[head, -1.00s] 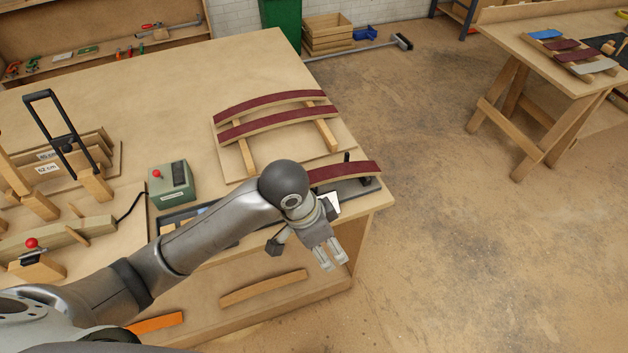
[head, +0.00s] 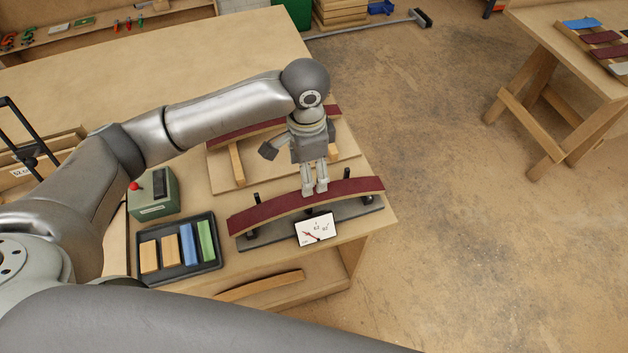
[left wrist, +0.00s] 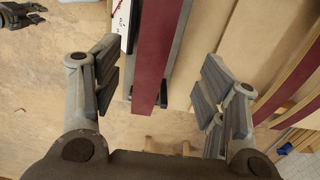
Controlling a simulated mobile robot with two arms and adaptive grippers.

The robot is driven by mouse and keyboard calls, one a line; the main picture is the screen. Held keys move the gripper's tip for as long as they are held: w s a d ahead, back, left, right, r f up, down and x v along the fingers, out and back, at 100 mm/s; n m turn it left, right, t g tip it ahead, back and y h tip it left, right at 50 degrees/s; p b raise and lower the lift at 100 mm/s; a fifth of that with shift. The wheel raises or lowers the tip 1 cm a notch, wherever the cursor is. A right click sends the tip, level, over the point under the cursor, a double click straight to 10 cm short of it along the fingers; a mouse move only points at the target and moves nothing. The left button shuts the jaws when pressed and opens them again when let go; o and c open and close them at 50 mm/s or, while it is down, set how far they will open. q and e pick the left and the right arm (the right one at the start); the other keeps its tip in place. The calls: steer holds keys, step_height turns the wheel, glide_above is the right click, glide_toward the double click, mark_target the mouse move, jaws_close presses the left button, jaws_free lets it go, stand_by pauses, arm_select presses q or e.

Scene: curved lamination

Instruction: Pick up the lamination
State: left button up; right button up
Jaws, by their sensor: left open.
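The curved lamination (head: 270,210), a bent wooden strip with a dark red face, rests on the black supports of a dark gauge stand (head: 350,214) at the bench's front right. My left gripper (head: 314,187) points down at the lamination's middle, its fingertips close to the far edge; contact cannot be told. In the left wrist view the lamination (left wrist: 160,50) runs between the spread, open fingers (left wrist: 166,78), with a gap on both sides.
A white dial (head: 317,229) stands in front of the lamination. A wooden rack (head: 236,165) with a similar red strip (head: 232,134) lies behind, partly hidden by my arm. A black tray (head: 150,279) of coloured blocks and a green box (head: 155,195) are left.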

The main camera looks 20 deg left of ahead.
arm_select(q)
glide_above(306, 198)
step_height(306, 198, down, 4)
steer(key=shift+d+f+p, duration=0.1)
steer(key=shift+p, duration=0.2)
steer(key=shift+f, duration=0.25)
steer(key=f, duration=0.1)
steer(key=f+p, duration=0.1)
steer(key=f, duration=0.3)
steer(key=shift+a+p, duration=0.3)
steer(key=shift+w+f, duration=0.1)
steer(key=shift+f, duration=0.05)
steer(key=c, duration=1.2)
steer(key=shift+o, duration=0.2)
arm_select(e)
steer(key=shift+g, duration=0.3)
steer(key=s, duration=0.1)
steer(key=s+r, duration=0.2)
steer(key=s, duration=0.1)
